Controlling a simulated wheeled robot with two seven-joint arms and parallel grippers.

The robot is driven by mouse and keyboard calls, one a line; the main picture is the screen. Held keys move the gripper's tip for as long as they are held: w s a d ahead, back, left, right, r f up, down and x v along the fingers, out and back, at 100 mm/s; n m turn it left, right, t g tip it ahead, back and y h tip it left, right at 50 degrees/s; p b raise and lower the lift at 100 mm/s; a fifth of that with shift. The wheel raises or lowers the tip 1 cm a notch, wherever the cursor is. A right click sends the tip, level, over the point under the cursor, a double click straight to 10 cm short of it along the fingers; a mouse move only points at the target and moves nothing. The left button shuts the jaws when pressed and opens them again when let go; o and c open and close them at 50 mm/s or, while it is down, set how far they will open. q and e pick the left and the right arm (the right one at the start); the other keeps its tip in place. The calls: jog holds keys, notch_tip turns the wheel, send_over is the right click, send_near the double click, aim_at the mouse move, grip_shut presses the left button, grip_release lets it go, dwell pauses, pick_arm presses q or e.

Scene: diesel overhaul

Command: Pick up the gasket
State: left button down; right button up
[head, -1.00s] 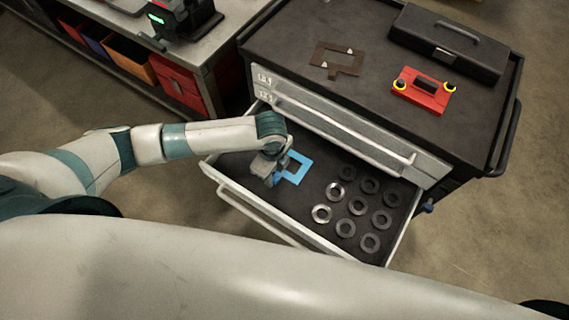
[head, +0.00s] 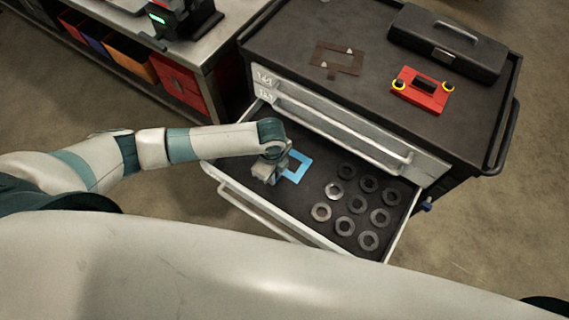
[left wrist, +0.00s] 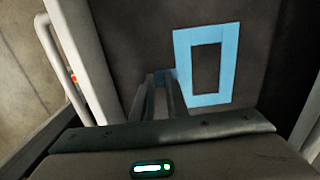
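The gasket (head: 303,169) is a flat light-blue rectangular frame in the open drawer, at its left end. In the left wrist view the gasket (left wrist: 226,92) stands right of my fingers, with a small blue tab reaching left to the fingertips. My left gripper (head: 266,176) is low in the drawer at the gasket's left side and hides part of it. In the left wrist view its two fingers (left wrist: 162,82) point at the tab with a narrow gap between them. Whether they clamp the tab or only touch it cannot be told. My right gripper is not in view.
The drawer (head: 305,208) also holds several dark metal rings (head: 357,204) on the right. On the cart top (head: 300,40) lie a brown frame-shaped plate (head: 324,58), a red block (head: 421,91) and a black toolbox (head: 446,42). A workbench (head: 221,35) stands at back left.

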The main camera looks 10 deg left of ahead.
pick_arm(q)
jog(key=shift+r, duration=0.15)
notch_tip(320, 180, up, 10)
jog(key=b, duration=0.2)
dwell(0.5)
jog(key=shift+b, duration=0.3)
jog(key=s+a+r+n+b, duration=0.1)
jog(key=a+n+b, duration=0.5)
jog(key=n, duration=1.6)
jog(key=shift+s+a+r, duration=0.4)
jog(key=shift+a, duration=0.55)
